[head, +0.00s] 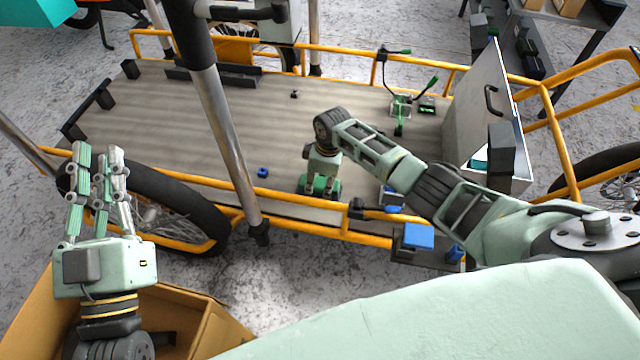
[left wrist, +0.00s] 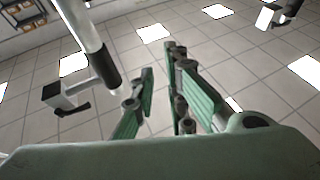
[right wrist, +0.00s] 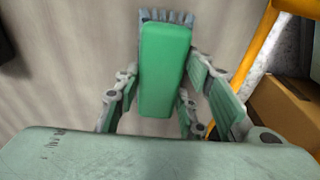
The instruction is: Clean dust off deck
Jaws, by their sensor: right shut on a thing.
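The deck (head: 190,125) is the grey, streaked flat bed of the cargo bike inside an orange frame. It also shows as a pale surface in the right wrist view (right wrist: 75,45). My right gripper (head: 320,185) points down at the deck's near edge. It is shut on a brush with a green handle (right wrist: 165,65) and grey bristles (right wrist: 167,17). Whether the bristles touch the deck I cannot tell. My left gripper (head: 95,165) is open and empty, fingers up, left of the deck's near side. Its spread fingers show in the left wrist view (left wrist: 165,105).
A small blue ring (head: 262,172) and a small black piece (head: 294,94) lie on the deck. A green-and-black item (head: 400,105) and a grey panel with a handle (head: 478,100) stand at its right. A metal pole (head: 225,130) crosses in front. A cardboard box (head: 190,300) is below my left gripper.

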